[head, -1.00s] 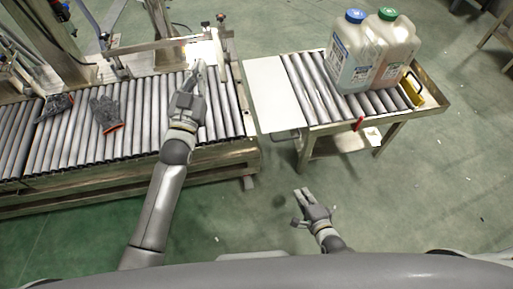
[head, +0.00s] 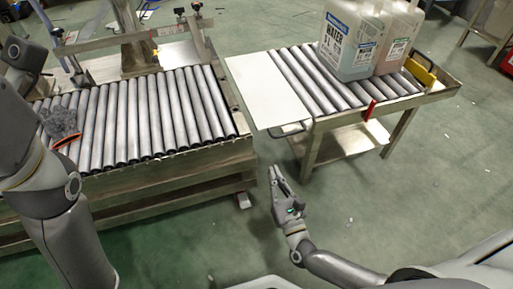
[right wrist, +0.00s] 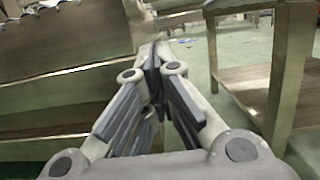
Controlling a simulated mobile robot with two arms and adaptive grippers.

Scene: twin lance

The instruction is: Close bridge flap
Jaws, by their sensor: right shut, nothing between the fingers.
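The bridge flap looks to be the pale flat panel (head: 265,90) at the left end of the roller cart (head: 400,102) in the head view. It lies about level with the cart's rollers, its left edge close to the end of the roller conveyor (head: 150,115). A thin metal loop (head: 292,130) shows at its near corner. My right gripper (head: 277,172) is below and in front of the flap, apart from it, pointing up between conveyor and cart. Its fingers, also in the right wrist view (right wrist: 158,58), are shut and empty.
Two large jugs (head: 350,40) stand on the cart rollers. A red lever (head: 370,110) is on the cart's near side and a yellow block (head: 420,74) at its right end.

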